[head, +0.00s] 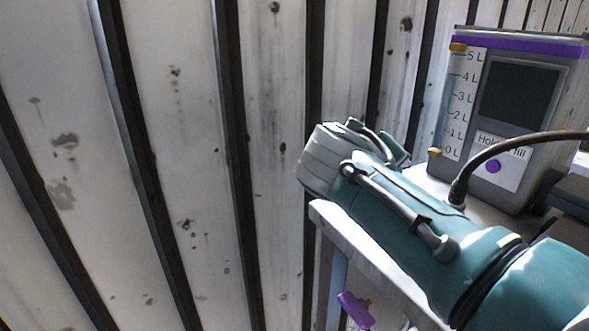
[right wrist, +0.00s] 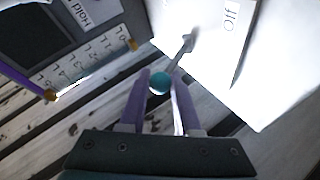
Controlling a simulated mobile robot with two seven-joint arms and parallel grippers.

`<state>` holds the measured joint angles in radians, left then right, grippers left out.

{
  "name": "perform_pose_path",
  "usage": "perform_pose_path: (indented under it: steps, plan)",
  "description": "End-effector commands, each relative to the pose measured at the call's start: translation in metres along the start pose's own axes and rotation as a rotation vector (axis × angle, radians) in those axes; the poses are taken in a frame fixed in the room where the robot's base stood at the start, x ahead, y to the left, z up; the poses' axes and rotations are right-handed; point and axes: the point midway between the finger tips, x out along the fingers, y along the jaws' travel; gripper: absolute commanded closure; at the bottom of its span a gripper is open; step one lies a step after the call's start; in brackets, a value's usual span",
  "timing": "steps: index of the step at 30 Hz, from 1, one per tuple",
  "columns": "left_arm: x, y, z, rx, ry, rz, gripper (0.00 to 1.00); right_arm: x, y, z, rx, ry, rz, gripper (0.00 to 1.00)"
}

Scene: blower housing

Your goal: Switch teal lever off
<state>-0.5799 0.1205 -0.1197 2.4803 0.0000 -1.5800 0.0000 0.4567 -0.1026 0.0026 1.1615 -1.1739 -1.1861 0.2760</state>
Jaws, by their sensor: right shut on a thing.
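The teal lever (right wrist: 159,83) shows in the right wrist view as a teal ball knob. A thin grey stem (right wrist: 183,50) runs up from it over a bright white panel (right wrist: 196,72). My right gripper (right wrist: 161,80) has its two purple fingers shut on the knob, one on each side. An "Off" label (right wrist: 231,15) is on the panel, up and to the right of the stem. In the head view my teal arm crosses the lower right, and neither the lever nor the right gripper's fingers can be made out there. My left gripper is not in view.
A grey housing (head: 525,135) with a purple top, litre scale and dark window stands on a shelf (head: 322,214). A small purple part (head: 355,310) shows below the shelf. A stained ribbed wall (head: 180,120) fills the left.

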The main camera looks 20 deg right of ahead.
Motion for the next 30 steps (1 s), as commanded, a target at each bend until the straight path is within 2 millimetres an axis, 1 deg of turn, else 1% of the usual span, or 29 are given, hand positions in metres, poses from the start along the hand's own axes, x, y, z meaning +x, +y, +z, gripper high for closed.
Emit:
perform_pose_path:
  steps: [1,6,22,23,30]
  plan:
    - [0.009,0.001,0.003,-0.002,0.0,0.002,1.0,0.003,-0.005,0.006,-0.01,-0.002,0.019,1.0]
    - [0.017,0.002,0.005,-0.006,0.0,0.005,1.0,0.001,-0.005,0.005,-0.028,0.013,0.064,1.0]
    - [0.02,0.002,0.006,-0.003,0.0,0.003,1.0,0.0,-0.004,0.004,-0.04,0.02,0.085,1.0]
    - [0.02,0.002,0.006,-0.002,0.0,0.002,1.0,0.0,-0.004,0.004,-0.04,0.02,0.085,0.67]
    - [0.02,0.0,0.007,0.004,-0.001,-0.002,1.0,-0.001,-0.004,0.003,-0.038,0.022,0.084,0.4]
